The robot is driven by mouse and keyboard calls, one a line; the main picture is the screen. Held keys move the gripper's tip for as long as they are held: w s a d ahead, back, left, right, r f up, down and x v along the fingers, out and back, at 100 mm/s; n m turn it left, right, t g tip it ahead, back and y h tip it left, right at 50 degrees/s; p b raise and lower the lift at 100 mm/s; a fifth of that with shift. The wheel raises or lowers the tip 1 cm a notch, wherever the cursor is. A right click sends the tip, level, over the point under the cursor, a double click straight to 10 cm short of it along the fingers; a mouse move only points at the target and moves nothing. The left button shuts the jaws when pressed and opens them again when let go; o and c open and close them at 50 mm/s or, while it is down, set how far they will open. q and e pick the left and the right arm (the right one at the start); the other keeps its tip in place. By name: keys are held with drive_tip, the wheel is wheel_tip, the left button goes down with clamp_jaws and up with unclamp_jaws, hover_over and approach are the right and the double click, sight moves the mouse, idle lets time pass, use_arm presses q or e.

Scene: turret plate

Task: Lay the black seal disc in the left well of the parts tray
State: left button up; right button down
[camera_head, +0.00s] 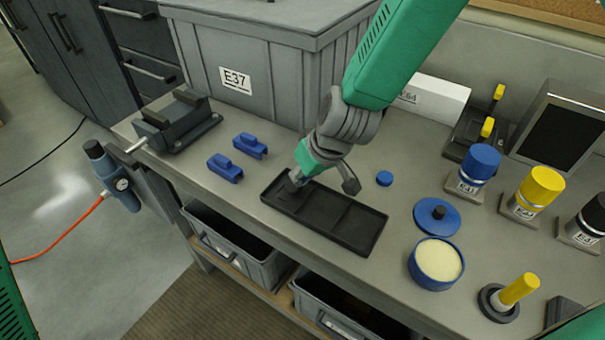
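The black parts tray (371,236) lies on the bench and has three wells in a row. My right gripper (322,184) reaches down over the tray's left part. Its two fingers are spread apart, one low at the left well and the other above the tray's back edge. I see nothing held between them. I cannot make out the black seal disc. The left well is dark and partly covered by the gripper, so I cannot tell whether the disc lies there. My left gripper is not in view.
Two blue clips (225,168) and a dark vise (177,122) are left of the tray. A grey bin (272,88) stands behind. A blue cap (384,178), blue lid (437,217), blue tub (436,263) and several colored canisters (540,187) stand at right.

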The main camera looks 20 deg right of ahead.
drive_tip(key=shift+a, duration=1.25)
drive_tip(key=shift+a+r, duration=0.1)
drive_tip(key=shift+a, duration=0.15)
drive_tip(key=shift+d, duration=0.85)
drive_tip(key=shift+d+f, duration=0.15)
drive_tip(key=shift+f, duration=0.05)
drive_tip(key=shift+s+a, duration=0.1)
drive_tip(key=shift+a, duration=1.5)
drive_tip(key=shift+d, duration=1.05)
drive_tip(key=shift+a, duration=0.5)
drive_tip(key=shift+a+p, duration=0.3)
drive_tip(key=shift+a, duration=0.45)
drive_tip(key=shift+d, duration=0.35)
drive_tip(key=shift+s+d, duration=0.1)
drive_tip(key=shift+d, duration=0.05)
drive_tip(key=shift+a, duration=1.05)
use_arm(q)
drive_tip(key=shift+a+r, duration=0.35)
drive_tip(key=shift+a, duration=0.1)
use_arm(e)
drive_tip(key=shift+d, duration=0.7)
